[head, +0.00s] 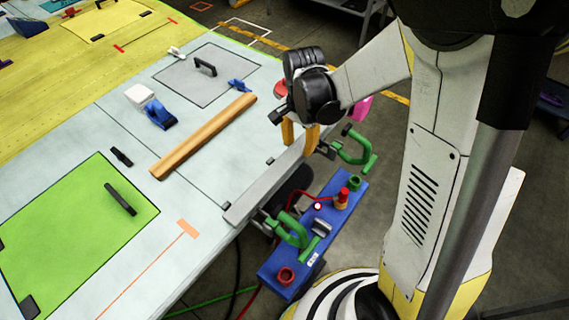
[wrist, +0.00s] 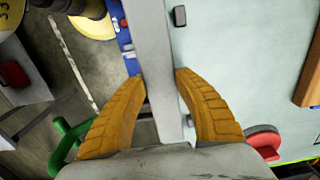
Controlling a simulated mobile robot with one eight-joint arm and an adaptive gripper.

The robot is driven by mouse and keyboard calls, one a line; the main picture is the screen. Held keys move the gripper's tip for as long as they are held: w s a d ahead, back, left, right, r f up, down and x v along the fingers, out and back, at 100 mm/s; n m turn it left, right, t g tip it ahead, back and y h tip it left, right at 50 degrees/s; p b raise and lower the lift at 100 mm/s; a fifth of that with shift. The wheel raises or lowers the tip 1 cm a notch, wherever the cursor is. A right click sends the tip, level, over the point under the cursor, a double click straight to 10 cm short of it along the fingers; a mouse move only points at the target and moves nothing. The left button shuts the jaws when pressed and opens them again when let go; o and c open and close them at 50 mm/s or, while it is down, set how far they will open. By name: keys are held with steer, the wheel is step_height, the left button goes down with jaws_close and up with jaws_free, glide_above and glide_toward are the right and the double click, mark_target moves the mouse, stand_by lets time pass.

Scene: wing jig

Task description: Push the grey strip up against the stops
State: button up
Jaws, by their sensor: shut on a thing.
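The grey strip (head: 259,188) lies along the near edge of the pale panel. It also runs up the middle of the wrist view (wrist: 153,45). My gripper (head: 300,142) is at its far end, pointing down. In the wrist view its two yellow fingers (wrist: 160,75) sit one on each side of the strip and appear to touch it. Small dark blocks, which look like the stops, stand on the panel beside the strip; one shows in the wrist view (wrist: 180,16) with a narrow gap to the strip. A similar block shows in the head view (head: 270,160).
Green clamps (head: 292,229) sit at the panel edge near both ends of the strip. A blue tool tray (head: 268,266) hangs outside the edge. A wooden bar (head: 203,135) and a blue tape dispenser (head: 160,116) lie farther in. The panel between bar and strip is mostly clear.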

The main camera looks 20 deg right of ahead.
steer(key=shift+w+a, duration=0.3)
steer(key=shift+w, duration=0.1)
stand_by(0.5)
steer(key=o, duration=1)
steer(key=shift+f, duration=0.1)
step_height(320, 180, up, 7)
steer(key=p, duration=0.4)
steer(key=shift+p, duration=0.3)
